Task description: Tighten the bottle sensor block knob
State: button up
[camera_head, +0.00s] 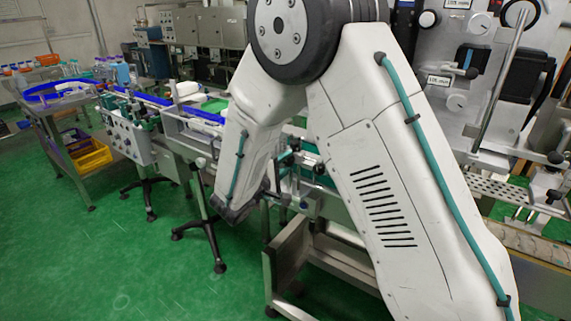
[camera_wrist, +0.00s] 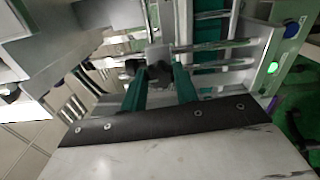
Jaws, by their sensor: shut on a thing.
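In the wrist view my gripper (camera_wrist: 157,78) shows as two green fingers reaching out from a dark plate. It is shut on a black knob (camera_wrist: 158,71) between the fingertips. The knob sits by a small grey block and metal rods, which I take to be the bottle sensor block (camera_wrist: 158,53). The fingers hide the knob's sides, so its turn angle cannot be read. In the head view my arm bends down over the conveyor line, and the fingertips and held knob cannot be made out clearly.
Metal rods (camera_wrist: 212,45) run close right of the fingers. A panel with a green light (camera_wrist: 273,68) and a blue button (camera_wrist: 291,29) stands further right. In the head view, the labelling machine (camera_head: 490,75) is at right, a yellow crate (camera_head: 90,158) at left, and green floor (camera_head: 110,265) lies open.

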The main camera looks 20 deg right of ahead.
jog(key=shift+w+a+r+m, duration=0.1)
jog(key=shift+w+r+m, duration=0.05)
jog(key=shift+m, duration=0.45)
jog(key=o, duration=0.9)
jog(key=shift+c, duration=0.2)
jog(key=shift+o, duration=0.5)
jog(key=v, duration=0.7)
jog(key=shift+s+a, duration=0.25)
jog(key=shift+s, duration=0.05)
